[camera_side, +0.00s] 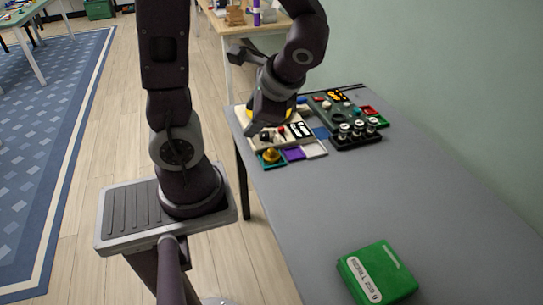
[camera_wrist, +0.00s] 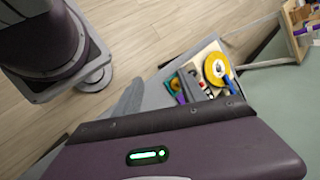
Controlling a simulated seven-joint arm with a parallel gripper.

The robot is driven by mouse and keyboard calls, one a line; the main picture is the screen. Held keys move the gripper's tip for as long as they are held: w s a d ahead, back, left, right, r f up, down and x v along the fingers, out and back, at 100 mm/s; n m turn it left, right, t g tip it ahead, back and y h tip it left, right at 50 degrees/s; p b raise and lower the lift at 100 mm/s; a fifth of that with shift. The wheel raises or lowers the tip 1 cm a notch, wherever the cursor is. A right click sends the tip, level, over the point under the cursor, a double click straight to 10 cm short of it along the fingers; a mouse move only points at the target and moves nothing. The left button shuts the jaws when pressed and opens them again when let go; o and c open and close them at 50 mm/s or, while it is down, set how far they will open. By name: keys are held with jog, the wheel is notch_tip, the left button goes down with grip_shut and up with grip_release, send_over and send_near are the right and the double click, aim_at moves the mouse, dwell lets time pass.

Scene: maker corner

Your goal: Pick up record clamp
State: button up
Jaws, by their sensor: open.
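I cannot tell for sure which small item is the record clamp. A round brass-coloured knob-like piece (camera_side: 271,155) sits on a teal square at the near left corner of the tray group in the side view. My gripper (camera_side: 258,122) is low over the left part of the beige tray (camera_side: 256,142), behind that piece, and partly hides the tray. It is open, and I see nothing held. In the wrist view a yellow disc with a pale centre (camera_wrist: 216,68) lies on the light tray beyond my gripper's body.
A dark tray (camera_side: 322,113) with several small parts stands right of the beige tray, and a black rack with silver-topped pieces (camera_side: 357,133) is beside it. A green box (camera_side: 377,272) lies near the front. The grey table (camera_side: 340,200) between is clear. A wall borders the right.

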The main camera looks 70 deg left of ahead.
jog(key=w+a+f+m+g+y, duration=0.1)
jog(key=w+a+f+m+y, duration=0.3)
jog(key=a, duration=0.3)
jog(key=m+t+y, duration=0.3)
jog(key=m+t, duration=0.2)
jog(key=m, duration=0.5)
send_over(272, 151)
jog(key=s+d, duration=0.1)
jog(key=d, duration=0.5)
notch_tip(272, 151, down, 12)
jog(key=f+m, duration=0.1)
jog(key=f, duration=0.1)
jog(key=f+m+t, duration=0.1)
jog(key=f, duration=0.1)
jog(key=f+m, duration=0.1)
jog(key=f, duration=0.2)
jog(key=shift+w+a+f+m+t+h, duration=0.1)
jog(key=shift+w+a+m+t+h, duration=0.05)
jog(key=shift+a+m+t+h, duration=0.2)
jog(key=x, duration=0.6)
jog(key=shift+s+a+f, duration=0.3)
jog(key=shift+f, duration=0.15)
grip_shut()
